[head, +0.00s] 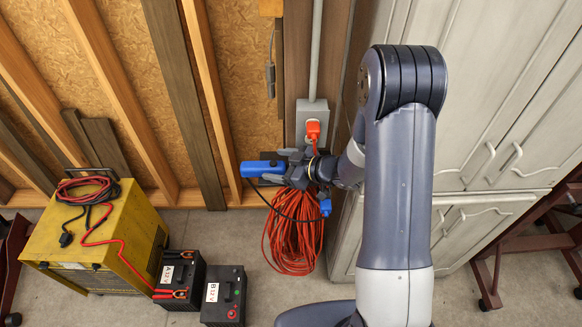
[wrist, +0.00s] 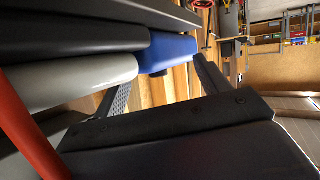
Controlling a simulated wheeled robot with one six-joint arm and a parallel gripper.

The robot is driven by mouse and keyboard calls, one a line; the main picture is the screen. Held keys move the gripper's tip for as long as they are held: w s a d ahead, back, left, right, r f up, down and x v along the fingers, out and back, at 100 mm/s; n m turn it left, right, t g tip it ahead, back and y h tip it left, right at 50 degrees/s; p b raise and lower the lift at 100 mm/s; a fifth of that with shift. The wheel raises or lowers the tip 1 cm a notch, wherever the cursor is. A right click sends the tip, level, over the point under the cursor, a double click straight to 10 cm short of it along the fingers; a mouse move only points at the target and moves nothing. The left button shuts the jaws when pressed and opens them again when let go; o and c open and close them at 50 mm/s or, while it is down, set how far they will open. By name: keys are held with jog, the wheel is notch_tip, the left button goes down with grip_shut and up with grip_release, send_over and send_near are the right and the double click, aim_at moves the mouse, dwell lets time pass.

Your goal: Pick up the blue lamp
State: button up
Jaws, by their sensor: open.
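The blue lamp (head: 262,169) is level in front of the wooden stud wall, left of the grey conduit. A thin black cable loops down from it to a small blue piece (head: 325,207) by the orange cord. My gripper (head: 284,166) is at the lamp's right end, its dark fingers open and hiding part of it. In the wrist view, a blue part (wrist: 170,52) shows beyond and between my two open fingers (wrist: 160,90). I cannot tell whether the fingers touch the lamp.
An orange plug (head: 313,130) sits in a grey outlet box (head: 308,112) just above my gripper. A coiled orange cord (head: 292,235) hangs below. A yellow charger (head: 95,240) and two black batteries (head: 222,300) stand at lower left. Grey cabinets (head: 480,100) stand right.

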jog(key=shift+s+f, duration=0.1)
jog(key=c, duration=1.4)
